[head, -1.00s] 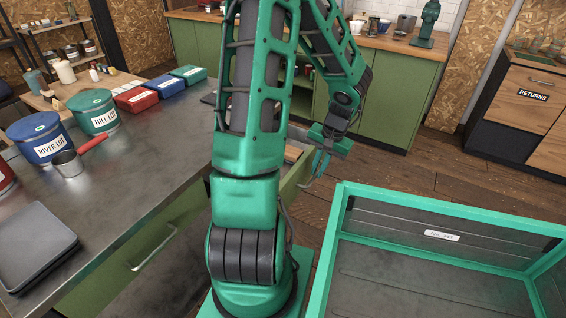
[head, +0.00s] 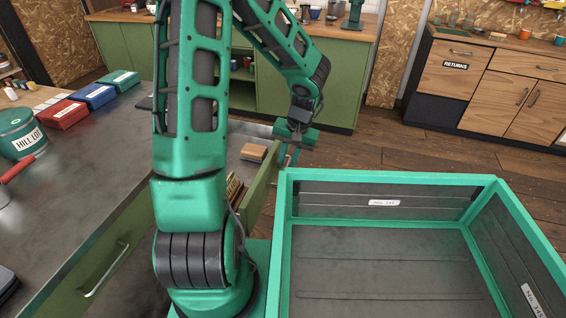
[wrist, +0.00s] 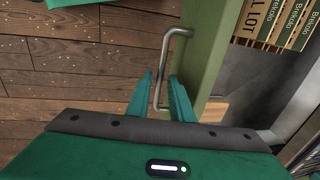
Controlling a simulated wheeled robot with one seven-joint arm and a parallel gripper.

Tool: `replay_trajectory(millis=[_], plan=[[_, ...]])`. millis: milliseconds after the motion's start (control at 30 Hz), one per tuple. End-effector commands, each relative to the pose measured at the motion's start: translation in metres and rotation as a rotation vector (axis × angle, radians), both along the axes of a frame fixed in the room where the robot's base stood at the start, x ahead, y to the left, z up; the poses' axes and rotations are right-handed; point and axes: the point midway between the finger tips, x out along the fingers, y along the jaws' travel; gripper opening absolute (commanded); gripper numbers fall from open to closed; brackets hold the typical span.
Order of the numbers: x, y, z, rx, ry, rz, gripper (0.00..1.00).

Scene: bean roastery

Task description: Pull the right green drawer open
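The right green drawer (head: 262,188) stands pulled out from the workbench, its inside partly in view with a wooden block (head: 253,152) and upright packets (head: 233,190). My gripper (head: 288,158) is at its outer face. In the wrist view my gripper's two fingers (wrist: 161,90) lie either side of the metal bar handle (wrist: 166,60). A gap seems to show between the bar and the fingers, so they look open around it. The drawer's green front also shows in the wrist view (wrist: 207,60). My arm hides part of the drawer in the head view.
A large green-rimmed crate (head: 390,178) stands just right of the drawer and my arm. Another green drawer with a handle (head: 105,270) is shut at left. Tins and boxes stand on the workbench (head: 90,165). Wooden floor (head: 400,150) is clear beyond the crate.

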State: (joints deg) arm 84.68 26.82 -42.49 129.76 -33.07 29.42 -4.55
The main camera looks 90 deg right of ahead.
Motion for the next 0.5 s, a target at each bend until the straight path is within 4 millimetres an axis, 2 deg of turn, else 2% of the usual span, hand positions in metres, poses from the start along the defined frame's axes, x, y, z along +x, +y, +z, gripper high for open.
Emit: replay_trajectory(millis=[333,500], plan=[[0.001,0.002,0.000,0.004,-0.003,0.000,0.28],[-0.001,0.002,0.014,0.002,-0.003,0.001,0.28]])
